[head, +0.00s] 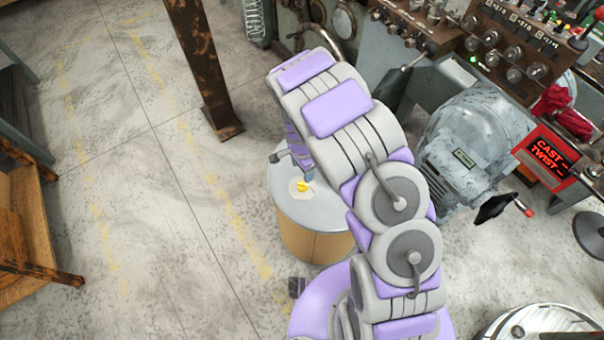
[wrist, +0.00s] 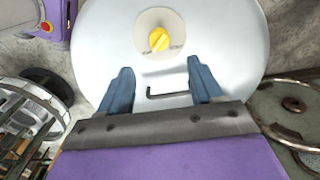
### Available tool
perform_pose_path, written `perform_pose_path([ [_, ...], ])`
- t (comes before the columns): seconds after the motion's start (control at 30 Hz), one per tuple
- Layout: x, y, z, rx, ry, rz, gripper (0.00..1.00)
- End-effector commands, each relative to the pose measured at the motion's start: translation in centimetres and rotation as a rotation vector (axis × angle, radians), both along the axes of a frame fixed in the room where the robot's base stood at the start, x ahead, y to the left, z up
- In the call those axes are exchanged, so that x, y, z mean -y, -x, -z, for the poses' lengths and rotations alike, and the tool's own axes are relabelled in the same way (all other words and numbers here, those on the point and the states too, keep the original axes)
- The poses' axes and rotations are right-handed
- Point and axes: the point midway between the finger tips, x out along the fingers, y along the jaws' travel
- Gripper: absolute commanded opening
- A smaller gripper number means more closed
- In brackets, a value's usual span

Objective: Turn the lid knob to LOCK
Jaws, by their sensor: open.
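A yellow knob (wrist: 159,39) sits on a cream dial plate (wrist: 172,22) on a round pale grey lid (wrist: 105,50). Small lettering stands on the plate below the knob, too small to read. In the head view the knob (head: 302,186) is on top of a drum with a tan side (head: 300,238). My gripper (wrist: 158,75) is open over the lid in the wrist view. Its two blue fingers are apart, with the knob beyond their tips and nothing between them at the tips. A dark bent handle (wrist: 168,92) shows between the fingers. In the head view my arm partly covers the drum.
A grey motor (head: 475,140) and a machine with control panels (head: 510,50) stand right of the drum. A red display (head: 547,157) reads "CAST - TWIST -". A rusty post (head: 203,65) stands behind. The floor left of the drum is clear up to a wooden bench (head: 25,225).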

Motion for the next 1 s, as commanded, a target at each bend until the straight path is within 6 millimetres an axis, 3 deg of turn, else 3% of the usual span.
perform_pose_path([
  [0.1, 0.0, -0.2, -2.7, 0.006, 0.000, 0.000, 0.65],
  [0.33, -0.1, -0.2, -5.6, 0.004, 0.000, 0.000, 0.65],
  [1.0, -0.1, -0.1, -6.2, 0.001, 0.001, -0.001, 0.65],
])
